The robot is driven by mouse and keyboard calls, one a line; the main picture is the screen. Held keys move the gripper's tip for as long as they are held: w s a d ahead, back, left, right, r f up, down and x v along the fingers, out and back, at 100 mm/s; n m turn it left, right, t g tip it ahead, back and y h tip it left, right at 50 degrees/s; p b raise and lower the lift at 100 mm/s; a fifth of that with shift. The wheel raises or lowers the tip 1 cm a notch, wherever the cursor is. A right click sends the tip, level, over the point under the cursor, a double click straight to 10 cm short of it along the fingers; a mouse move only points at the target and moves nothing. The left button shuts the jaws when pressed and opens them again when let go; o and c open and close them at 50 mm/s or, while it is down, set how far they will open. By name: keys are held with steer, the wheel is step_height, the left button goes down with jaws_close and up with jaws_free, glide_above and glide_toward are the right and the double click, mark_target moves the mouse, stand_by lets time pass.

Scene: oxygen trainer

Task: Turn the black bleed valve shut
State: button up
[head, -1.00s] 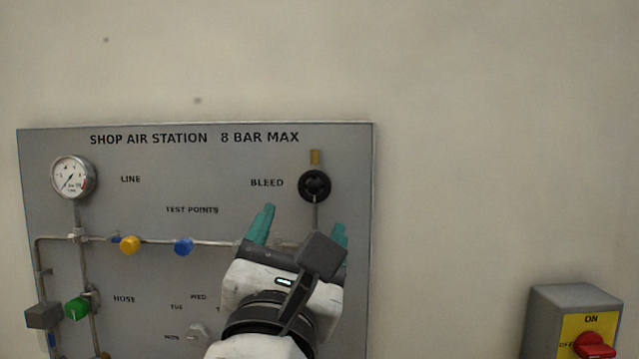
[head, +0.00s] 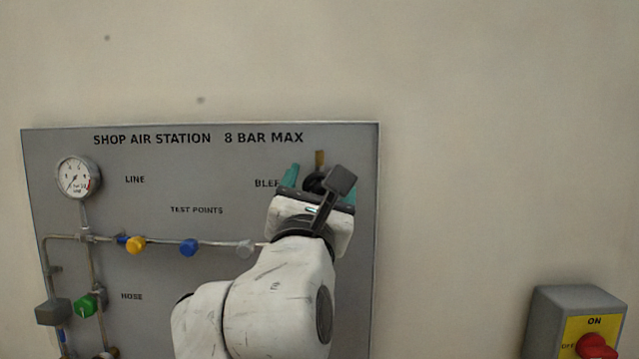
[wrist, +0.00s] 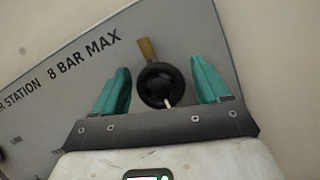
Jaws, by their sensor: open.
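The black bleed valve (wrist: 161,84) is a round black knob on the grey panel, with a brass outlet (wrist: 146,48) above it in the wrist view. In the head view the valve (head: 315,182) is mostly hidden behind my gripper (head: 320,178). My gripper has teal fingers and is open. In the wrist view its fingers (wrist: 163,88) stand on either side of the knob, with gaps on both sides. I cannot tell how deep the fingertips reach around it.
The panel (head: 215,270) also carries a gauge (head: 78,178), a yellow knob (head: 135,244), a blue knob (head: 189,247), a grey knob (head: 244,249) and a green knob (head: 86,306). A switch box with a red knob (head: 594,347) is at lower right. The wall around is bare.

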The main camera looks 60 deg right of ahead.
steer(key=shift+c, duration=0.4)
steer(key=c, duration=0.9)
